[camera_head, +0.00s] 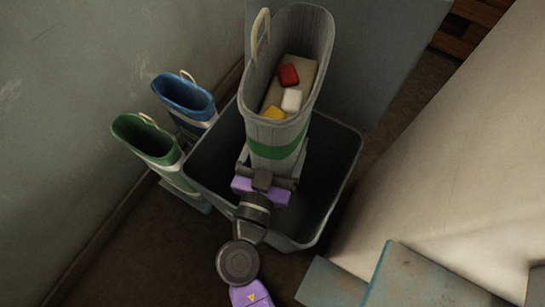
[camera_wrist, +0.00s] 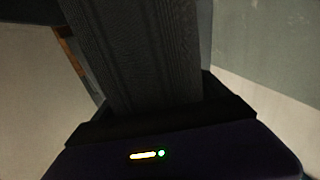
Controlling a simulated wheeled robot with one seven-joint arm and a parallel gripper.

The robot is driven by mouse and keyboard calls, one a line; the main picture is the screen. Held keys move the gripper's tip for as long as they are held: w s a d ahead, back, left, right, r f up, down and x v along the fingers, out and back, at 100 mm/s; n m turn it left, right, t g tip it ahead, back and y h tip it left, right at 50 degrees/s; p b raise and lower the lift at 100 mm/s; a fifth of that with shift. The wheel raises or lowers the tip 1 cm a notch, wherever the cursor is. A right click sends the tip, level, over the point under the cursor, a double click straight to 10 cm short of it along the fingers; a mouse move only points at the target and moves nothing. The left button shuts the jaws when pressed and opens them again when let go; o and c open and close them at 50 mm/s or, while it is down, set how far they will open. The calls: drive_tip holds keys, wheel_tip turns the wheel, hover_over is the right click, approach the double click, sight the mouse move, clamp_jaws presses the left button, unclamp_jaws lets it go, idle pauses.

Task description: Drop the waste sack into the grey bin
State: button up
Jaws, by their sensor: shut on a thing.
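The waste sack (camera_head: 260,137) is a grey open-topped sack with a green band and a pale loop handle. Red, white and yellow pieces lie on a beige surface inside it. My gripper (camera_head: 267,172) is shut on the sack's lower part, near the green band, and holds it upright or slightly tilted. The sack's dark ribbed side (camera_wrist: 145,60) fills the middle of the wrist view. The grey bin (camera_head: 342,190) is open and lies below the sack and gripper. The sack and my arm hide part of the bin's inside.
A blue sack (camera_head: 186,97) and a green sack (camera_head: 150,142) stand left of the bin, by the wall (camera_head: 80,80). A large pale surface (camera_head: 450,150) rises at the right. A worn blue-grey block (camera_head: 420,280) stands at the lower right.

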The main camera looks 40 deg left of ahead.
drive_tip(key=shift+f+b, duration=0.6)
drive_tip(key=shift+f, duration=0.65)
drive_tip(key=o, duration=1.8)
drive_tip(key=shift+o, duration=0.7)
drive_tip(key=b+v, duration=0.1)
drive_tip(key=v, duration=0.6)
drive_tip(key=shift+s+d, duration=0.2)
drive_tip(key=shift+s, duration=0.15)
drive_tip(key=shift+f, duration=0.1)
